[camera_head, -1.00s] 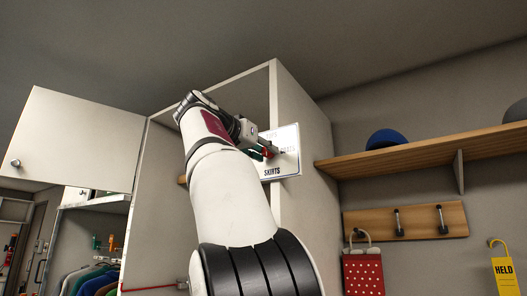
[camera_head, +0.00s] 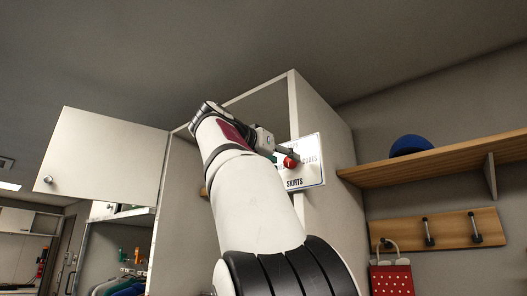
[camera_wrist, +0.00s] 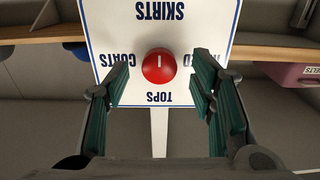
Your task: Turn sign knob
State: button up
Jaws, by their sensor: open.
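The sign (camera_head: 309,170) is a white plate on the front edge of a tall white cabinet, with "SKIRTS" at its bottom in the head view. A round red knob (camera_head: 291,161) with a white pointer line sits at its middle. In the wrist view the sign (camera_wrist: 108,30) appears upside down, with "TOPS", "COATS" and "SKIRTS" around the red knob (camera_wrist: 159,66). The white line on the knob points up and down in that view. My gripper (camera_wrist: 159,80) is open, its green-padded fingers on either side of the knob and apart from it. In the head view my arm partly hides the sign.
The open cabinet (camera_head: 325,125) stands behind the sign, with a white door (camera_head: 105,155) swung out at left. A wooden shelf (camera_head: 440,165) with a blue cap (camera_head: 411,145) runs along the right wall. Below are a hook board (camera_head: 450,230) and a red polka-dot bag (camera_head: 391,279).

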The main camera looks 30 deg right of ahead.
jog(key=v, duration=1)
dwell(0.3)
